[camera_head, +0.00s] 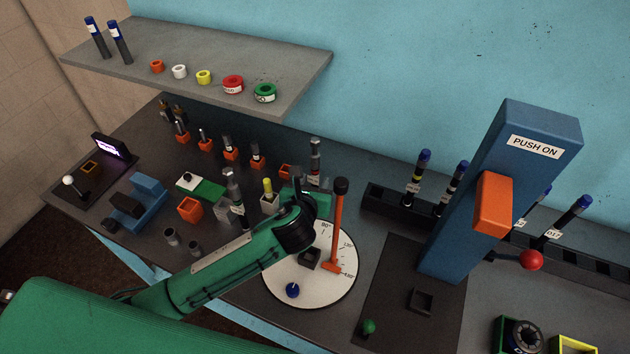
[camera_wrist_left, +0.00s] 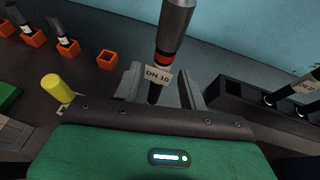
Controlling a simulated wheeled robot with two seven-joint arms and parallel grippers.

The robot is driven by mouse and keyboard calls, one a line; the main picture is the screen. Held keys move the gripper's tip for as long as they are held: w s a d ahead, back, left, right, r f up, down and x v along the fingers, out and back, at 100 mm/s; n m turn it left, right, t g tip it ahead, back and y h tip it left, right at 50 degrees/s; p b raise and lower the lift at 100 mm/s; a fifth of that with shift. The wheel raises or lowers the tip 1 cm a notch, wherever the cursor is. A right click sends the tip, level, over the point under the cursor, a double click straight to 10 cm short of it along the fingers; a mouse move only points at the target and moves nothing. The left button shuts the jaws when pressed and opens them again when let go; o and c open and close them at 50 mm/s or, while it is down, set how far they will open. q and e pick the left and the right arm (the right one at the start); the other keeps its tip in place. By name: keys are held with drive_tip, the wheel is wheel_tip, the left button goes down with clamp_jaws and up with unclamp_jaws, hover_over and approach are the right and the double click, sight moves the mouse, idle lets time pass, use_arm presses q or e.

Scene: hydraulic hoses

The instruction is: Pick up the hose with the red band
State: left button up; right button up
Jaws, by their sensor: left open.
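A dark grey hose with a metallic upper end, a red band and a DN 10 label (camera_wrist_left: 175,22) stands upright in the left wrist view. My left gripper (camera_head: 312,186) is open around or just in front of this hose. In the left wrist view, the left gripper (camera_wrist_left: 160,92) has one grey finger on each side of the hose. The hose's lower end is hidden behind my gripper. My right gripper is not in view.
Several short hoses in orange holders (camera_head: 230,153) stand to the left. A round white dial with an orange lever (camera_head: 337,225) lies in front. A blue PUSH ON press (camera_head: 500,190) and a black rack (camera_head: 385,200) stand to the right. A grey shelf (camera_head: 200,60) overhangs the back.

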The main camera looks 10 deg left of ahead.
use_arm(q)
drive_tip(key=shift+x, duration=1.25)
drive_tip(key=shift+c, duration=0.4)
clamp_jaws()
drive_tip(key=shift+r, duration=0.1)
